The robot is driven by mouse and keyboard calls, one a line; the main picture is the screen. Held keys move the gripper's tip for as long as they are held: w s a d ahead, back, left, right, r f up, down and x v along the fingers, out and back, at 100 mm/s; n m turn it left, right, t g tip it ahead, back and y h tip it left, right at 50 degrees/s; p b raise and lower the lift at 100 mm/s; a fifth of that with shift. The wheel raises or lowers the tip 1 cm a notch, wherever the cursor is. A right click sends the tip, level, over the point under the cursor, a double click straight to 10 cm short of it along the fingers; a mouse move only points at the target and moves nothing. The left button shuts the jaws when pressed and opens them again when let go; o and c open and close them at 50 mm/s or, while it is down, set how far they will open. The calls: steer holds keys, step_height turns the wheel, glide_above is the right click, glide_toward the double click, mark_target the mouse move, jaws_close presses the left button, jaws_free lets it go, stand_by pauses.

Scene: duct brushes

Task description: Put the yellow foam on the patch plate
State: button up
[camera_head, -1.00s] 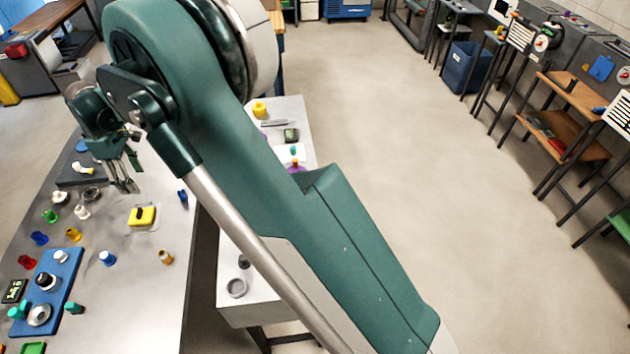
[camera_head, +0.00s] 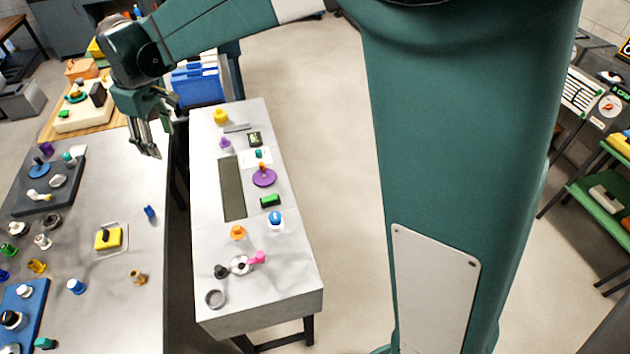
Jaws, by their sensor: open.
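A yellow block with a dark knob (camera_head: 108,238), which may be the yellow foam, rests on a pale, thin rounded plate (camera_head: 122,248) on the left grey table. A small yellow round piece (camera_head: 220,116) stands at the far end of the narrow white table. I cannot tell for certain which piece is the patch plate; a flat dark grey rectangle (camera_head: 232,190) lies on the white table. My gripper (camera_head: 150,152) hangs above the far right edge of the left table, fingers pointing down, open and empty, apart from both yellow pieces.
The left table (camera_head: 110,300) holds several small coloured knobs, a blue board (camera_head: 28,305) and a dark tray (camera_head: 72,190). The white table (camera_head: 290,285) carries a purple disc (camera_head: 264,178), an orange piece (camera_head: 238,232) and a grey ring (camera_head: 214,299). A gap separates the tables.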

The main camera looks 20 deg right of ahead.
steer(key=s+d+r+m+t, duration=0.15)
steer(key=s+d, duration=0.25)
steer(key=d, duration=0.5)
steer(key=s+d+r+m, duration=0.3)
steer(key=s+d, duration=0.2)
steer(key=d, duration=0.4)
steer(key=s+d+r+m+t, duration=0.1)
steer(key=s+d+r+m, duration=0.2)
steer(key=d, duration=0.6)
steer(key=s+d+f+m+t+h, duration=0.1)
steer(key=s+d+f+m, duration=0.3)
steer(key=s+d, duration=1.2)
step_height(320, 180, down, 3)
steer(key=s+t, duration=0.1)
steer(key=s, duration=0.1)
steer(key=shift+s+t, duration=0.3)
steer(key=shift+t, duration=0.05)
